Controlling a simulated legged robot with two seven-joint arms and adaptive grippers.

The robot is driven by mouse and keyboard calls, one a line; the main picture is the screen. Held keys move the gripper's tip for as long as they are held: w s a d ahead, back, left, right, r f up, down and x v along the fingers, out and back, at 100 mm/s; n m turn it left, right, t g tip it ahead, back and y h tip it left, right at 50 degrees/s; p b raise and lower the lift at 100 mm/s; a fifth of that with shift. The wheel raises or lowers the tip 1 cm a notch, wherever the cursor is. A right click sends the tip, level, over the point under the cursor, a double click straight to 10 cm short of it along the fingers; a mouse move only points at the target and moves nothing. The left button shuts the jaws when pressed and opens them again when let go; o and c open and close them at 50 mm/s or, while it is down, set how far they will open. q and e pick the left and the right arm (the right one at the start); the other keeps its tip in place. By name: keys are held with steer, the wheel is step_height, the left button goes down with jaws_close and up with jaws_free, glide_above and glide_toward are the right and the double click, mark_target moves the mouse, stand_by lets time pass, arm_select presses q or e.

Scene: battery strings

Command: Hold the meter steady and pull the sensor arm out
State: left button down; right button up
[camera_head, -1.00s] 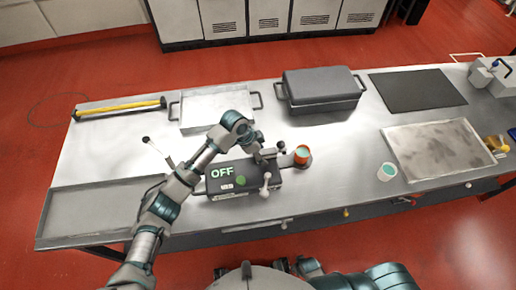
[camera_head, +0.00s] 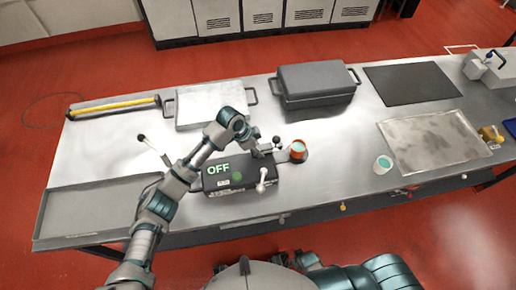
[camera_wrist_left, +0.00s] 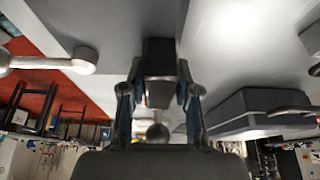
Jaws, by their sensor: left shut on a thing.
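The meter (camera_head: 241,173) is a dark box with a lit green "OFF" and a green round mark, lying near the table's front edge. A white lever with a round end (camera_head: 262,174) stands at its right front and shows in the left wrist view (camera_wrist_left: 84,61). An orange cup with teal contents (camera_head: 298,150) sits on a dark flat arm piece at the meter's back right. My left gripper (camera_head: 262,149) is at the meter's back right. In the left wrist view my left gripper (camera_wrist_left: 160,100) is shut around a dark block (camera_wrist_left: 160,58); I cannot tell whether this is the sensor arm.
A grey lidded case (camera_head: 316,85) and a shallow metal tray (camera_head: 205,104) stand behind. A white cup with teal contents (camera_head: 383,164) and a stained tray (camera_head: 433,139) lie right. An empty tray (camera_head: 85,212) lies left.

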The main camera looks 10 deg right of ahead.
steer(key=shift+w+r+p, duration=0.1)
steer(key=shift+r+p, duration=0.2)
steer(key=shift+r, duration=0.05)
stand_by(1.2)
